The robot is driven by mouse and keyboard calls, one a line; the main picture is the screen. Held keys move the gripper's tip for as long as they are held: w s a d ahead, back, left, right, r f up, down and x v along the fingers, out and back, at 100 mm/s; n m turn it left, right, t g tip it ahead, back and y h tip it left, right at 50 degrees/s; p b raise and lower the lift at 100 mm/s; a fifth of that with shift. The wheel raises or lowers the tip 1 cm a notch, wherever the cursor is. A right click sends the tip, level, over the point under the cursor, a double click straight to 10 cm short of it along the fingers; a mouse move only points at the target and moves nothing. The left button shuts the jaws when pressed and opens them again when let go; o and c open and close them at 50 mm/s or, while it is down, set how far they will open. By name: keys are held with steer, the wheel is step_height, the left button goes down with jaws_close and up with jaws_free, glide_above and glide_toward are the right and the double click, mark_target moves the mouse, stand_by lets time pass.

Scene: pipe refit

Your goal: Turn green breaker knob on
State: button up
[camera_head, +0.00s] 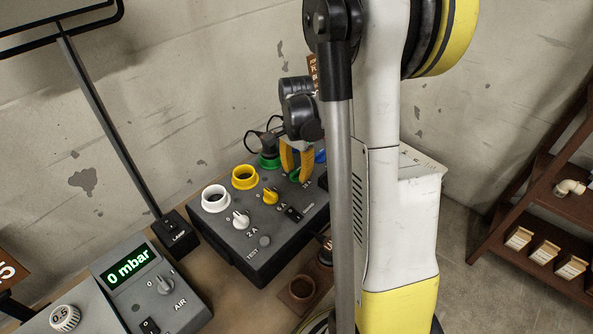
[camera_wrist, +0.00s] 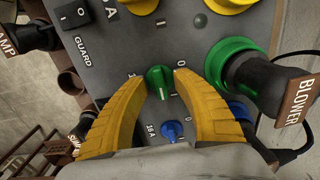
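The green breaker knob (camera_wrist: 160,80) is on the dark grey panel face, between my gripper's yellow fingers in the wrist view. A pale mark shows on its lower part, and a 0 is printed close by on its right. In the head view the green knob (camera_head: 295,177) is partly hidden by my fingers. Contact cannot be told. My gripper (camera_head: 297,176) also shows at the panel's far end in the head view.
A blue knob (camera_wrist: 171,131) sits beside the green one. A green socket (camera_wrist: 238,68) holds a black plug with a BLOWER tag (camera_wrist: 299,100), close to my right finger. Yellow (camera_head: 271,196) and white (camera_head: 240,220) knobs, and a GUARD switch (camera_wrist: 74,14), share the panel.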

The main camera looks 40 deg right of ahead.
mark_target(296, 170)
step_height(296, 170, up, 12)
stand_by(0.5)
stand_by(0.4)
